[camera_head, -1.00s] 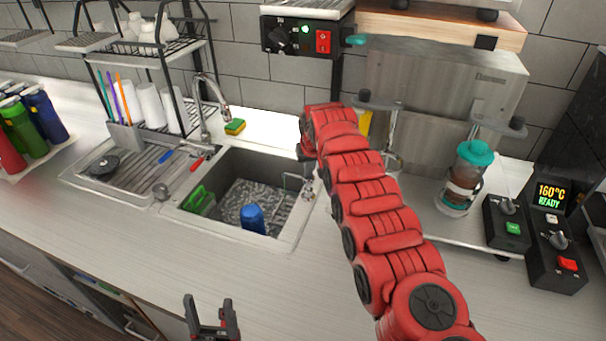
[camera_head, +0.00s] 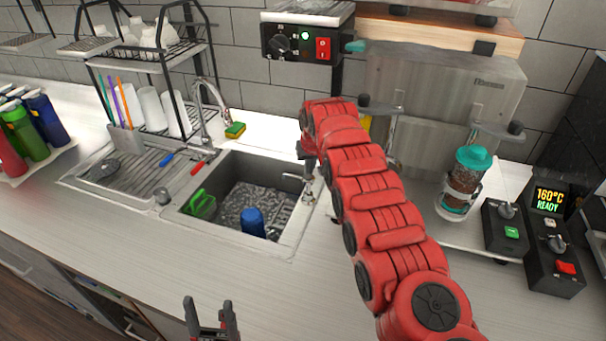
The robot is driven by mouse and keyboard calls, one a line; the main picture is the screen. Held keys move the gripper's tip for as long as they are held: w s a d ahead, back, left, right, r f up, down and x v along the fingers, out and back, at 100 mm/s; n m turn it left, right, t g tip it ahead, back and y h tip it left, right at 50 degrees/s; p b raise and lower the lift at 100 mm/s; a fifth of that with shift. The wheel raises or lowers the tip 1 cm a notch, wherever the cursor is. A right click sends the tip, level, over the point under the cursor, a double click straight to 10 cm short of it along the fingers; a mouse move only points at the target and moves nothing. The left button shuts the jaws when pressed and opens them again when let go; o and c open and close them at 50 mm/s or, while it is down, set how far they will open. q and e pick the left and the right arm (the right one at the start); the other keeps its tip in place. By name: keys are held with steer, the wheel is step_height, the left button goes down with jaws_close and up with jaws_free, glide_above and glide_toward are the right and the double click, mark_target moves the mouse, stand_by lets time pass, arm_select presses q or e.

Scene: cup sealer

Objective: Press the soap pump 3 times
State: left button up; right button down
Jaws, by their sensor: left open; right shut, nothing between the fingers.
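A silver soap pump (camera_head: 307,192) stands on the right rim of the sink, its thin spout reaching left over the basin. My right arm comes in from the lower right and bends down at its far end. My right gripper (camera_head: 308,168) is just above the pump, small and partly hidden by my red arm; it is shut with nothing visible in it. I cannot tell whether it touches the pump head. My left gripper (camera_head: 211,318) is open and empty at the bottom, over the counter's front edge.
The sink (camera_head: 278,160) holds a blue cup (camera_head: 252,222) and a green object (camera_head: 203,205). A faucet (camera_head: 204,120) and sponge (camera_head: 235,130) are behind it. A teal-lidded bottle (camera_head: 473,158) and control boxes (camera_head: 555,250) are at the right. The front counter (camera_head: 130,255) is clear.

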mark_target(308, 178)
steer(key=shift+f, duration=0.1)
stand_by(0.5)
steer(key=shift+f+b, duration=1.45)
steer(key=shift+f, duration=0.1)
steer(key=shift+r, duration=0.15)
steer(key=shift+r+p, duration=0.85)
steer(key=shift+p, duration=0.05)
steer(key=shift+r, duration=0.45)
